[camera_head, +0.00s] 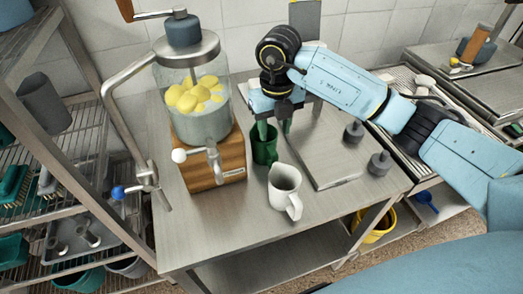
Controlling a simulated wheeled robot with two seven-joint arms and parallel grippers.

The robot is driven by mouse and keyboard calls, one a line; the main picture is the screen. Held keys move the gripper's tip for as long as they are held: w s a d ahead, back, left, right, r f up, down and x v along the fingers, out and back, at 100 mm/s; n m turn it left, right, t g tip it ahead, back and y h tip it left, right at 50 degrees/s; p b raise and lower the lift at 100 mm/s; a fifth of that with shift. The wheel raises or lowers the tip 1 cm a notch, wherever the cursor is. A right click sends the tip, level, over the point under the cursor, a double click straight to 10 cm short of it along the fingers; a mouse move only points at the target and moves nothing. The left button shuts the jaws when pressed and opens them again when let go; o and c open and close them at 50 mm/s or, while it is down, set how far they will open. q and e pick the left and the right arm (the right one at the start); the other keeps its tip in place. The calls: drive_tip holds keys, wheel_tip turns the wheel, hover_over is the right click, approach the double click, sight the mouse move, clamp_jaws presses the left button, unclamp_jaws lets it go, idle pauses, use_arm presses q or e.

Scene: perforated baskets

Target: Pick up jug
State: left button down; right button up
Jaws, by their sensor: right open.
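A white jug (283,188) stands upright on the metal table (235,228), with its handle toward the lower right. A dark green cup (264,150) stands just behind it. My right gripper (274,131) points down behind the jug, over or beside the green cup. Its green fingertips are apart, one close to the cup's rim. I cannot tell whether it touches the cup. The gripper does not touch the jug. My left gripper is not in view.
A glass dispenser (205,120) with lemons stands on a wooden base left of the jug. A metal tap (140,165) rises at the table's left edge. A flat metal plate (325,165) and two dark knobs are on the right. The table front is clear.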

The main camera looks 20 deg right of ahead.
hover_over(274, 154)
wheel_tip(274, 154, down, 4)
drive_tip(key=shift+f, duration=0.25)
wheel_tip(274, 154, down, 3)
drive_tip(key=shift+s+f, duration=0.1)
drive_tip(key=shift+f, duration=0.6)
wheel_tip(274, 154, down, 4)
drive_tip(key=shift+d+r+p, duration=0.15)
drive_tip(key=shift+r+p, duration=0.05)
drive_tip(key=shift+p, duration=0.1)
drive_tip(key=shift+f, duration=0.4)
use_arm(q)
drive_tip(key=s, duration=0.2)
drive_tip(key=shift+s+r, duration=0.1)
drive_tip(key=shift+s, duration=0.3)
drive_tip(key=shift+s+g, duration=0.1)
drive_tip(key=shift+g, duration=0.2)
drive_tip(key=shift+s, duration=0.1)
use_arm(e)
clamp_jaws()
